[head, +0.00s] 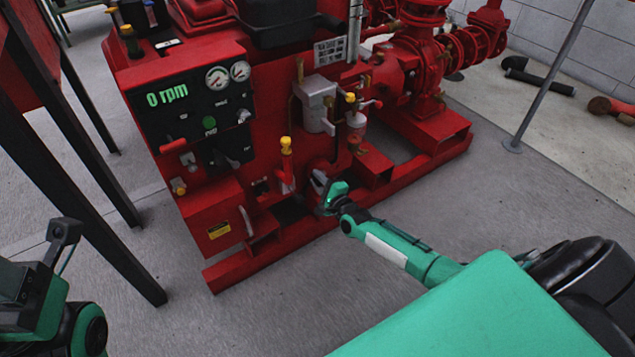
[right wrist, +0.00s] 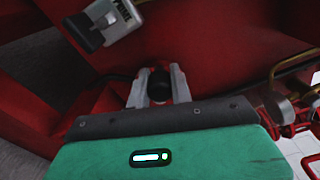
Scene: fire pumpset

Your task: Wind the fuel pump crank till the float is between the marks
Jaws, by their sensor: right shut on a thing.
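My right gripper (head: 322,186) is low at the front of the red pumpset, beside its base. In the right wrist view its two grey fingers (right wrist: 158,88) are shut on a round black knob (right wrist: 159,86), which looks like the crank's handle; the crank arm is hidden. A small glass bowl (head: 356,121) with a red lower part sits on the pumpset above and right of the gripper. I cannot make out a float or marks in it. My left gripper (head: 62,237) is partly in view at the lower left, away from the pumpset, and its jaws are unclear.
A black control panel (head: 195,100) reads 0 rpm. A yellow-topped lever (head: 286,158) stands left of my right gripper. The red base rail (head: 262,262) runs along the floor. Dark table legs (head: 95,215) stand at left. The grey floor (head: 250,310) in front is clear.

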